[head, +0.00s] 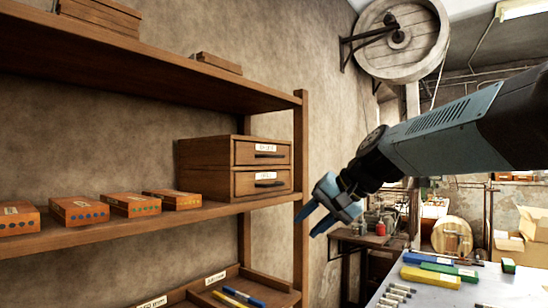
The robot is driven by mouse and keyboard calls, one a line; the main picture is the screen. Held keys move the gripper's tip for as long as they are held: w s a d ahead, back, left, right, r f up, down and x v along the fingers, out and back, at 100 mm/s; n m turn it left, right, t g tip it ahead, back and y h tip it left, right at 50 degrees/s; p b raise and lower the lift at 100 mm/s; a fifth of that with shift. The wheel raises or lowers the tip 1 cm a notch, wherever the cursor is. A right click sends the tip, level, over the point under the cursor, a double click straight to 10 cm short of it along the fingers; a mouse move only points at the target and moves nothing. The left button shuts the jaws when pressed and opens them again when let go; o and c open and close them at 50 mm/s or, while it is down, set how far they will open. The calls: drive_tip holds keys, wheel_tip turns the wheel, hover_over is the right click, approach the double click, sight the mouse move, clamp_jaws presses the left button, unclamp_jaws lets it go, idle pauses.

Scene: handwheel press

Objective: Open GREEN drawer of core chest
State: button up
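A wooden chest (200,167) with two stacked drawers stands on the middle shelf. Its upper drawer (247,153) and lower drawer (245,184) both look shut. Each has a dark handle and a white label too small to read, so I cannot tell which is GREEN. My gripper (308,225) is to the right of the chest and lower in the picture, near the shelf's right post. Its two blue fingers are apart, with nothing seen between them. It is not touching the chest.
The shelf's wooden post (300,150) stands right of the chest. Several small boxes with coloured dots (78,211) line the middle shelf to the left. A grey table (450,293) with blue, yellow and green blocks is at the lower right.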

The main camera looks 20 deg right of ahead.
sight(277, 157)
drive_tip(key=w+d+r+m+t+y, duration=0.2)
drive_tip(key=w+d+r+m+t, duration=0.15)
drive_tip(key=w+r, duration=0.45)
drive_tip(key=w+d+r+m+t+y, duration=0.1)
drive_tip(key=w+d+r+m+t, duration=0.1)
drive_tip(key=w+d+r, duration=0.55)
drive_tip(key=shift+g, duration=0.25)
drive_tip(key=w+a, duration=0.5)
drive_tip(key=a, duration=0.2)
drive_tip(key=w+a+f, duration=0.1)
drive_tip(key=w+a, duration=0.2)
drive_tip(key=shift+w+a+f, duration=0.1)
drive_tip(key=shift+w+a, duration=0.25)
clamp_jaws()
